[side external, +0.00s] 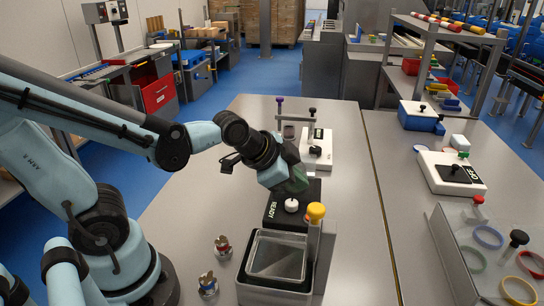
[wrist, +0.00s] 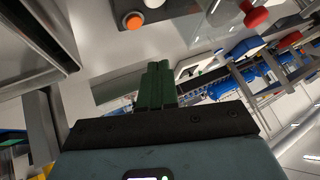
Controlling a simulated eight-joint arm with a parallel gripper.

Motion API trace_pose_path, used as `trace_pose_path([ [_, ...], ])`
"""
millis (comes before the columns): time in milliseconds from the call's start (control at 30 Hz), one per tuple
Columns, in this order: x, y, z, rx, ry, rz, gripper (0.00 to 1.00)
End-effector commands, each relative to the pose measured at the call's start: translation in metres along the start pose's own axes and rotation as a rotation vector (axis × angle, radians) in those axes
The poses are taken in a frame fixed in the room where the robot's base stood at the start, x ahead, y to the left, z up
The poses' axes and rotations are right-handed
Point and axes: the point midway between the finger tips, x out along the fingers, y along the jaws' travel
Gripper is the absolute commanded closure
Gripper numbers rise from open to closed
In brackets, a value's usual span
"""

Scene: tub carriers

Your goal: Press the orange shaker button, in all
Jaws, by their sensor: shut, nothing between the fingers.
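My gripper (side external: 292,184) has green fingers, pressed together with nothing between them. It hangs tilted just above and behind a black unit (side external: 271,216) marked READY, which carries a round white knob (side external: 291,204). In the wrist view the green fingers (wrist: 160,84) point up the picture.
A white device with a black knob (side external: 312,150) stands behind. A white device marked OFF (side external: 451,173) sits right; the table between is clear.

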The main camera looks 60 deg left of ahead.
Motion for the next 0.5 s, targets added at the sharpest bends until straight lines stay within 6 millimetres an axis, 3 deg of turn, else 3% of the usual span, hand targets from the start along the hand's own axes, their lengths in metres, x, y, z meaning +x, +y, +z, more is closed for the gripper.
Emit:
trace_pose_path([
  [300,-0.045,-0.001,0.027,-0.436,-0.1,-0.025,1.0],
  [500,-0.056,0.0,0.035,-0.563,-0.125,-0.039,1.0],
])
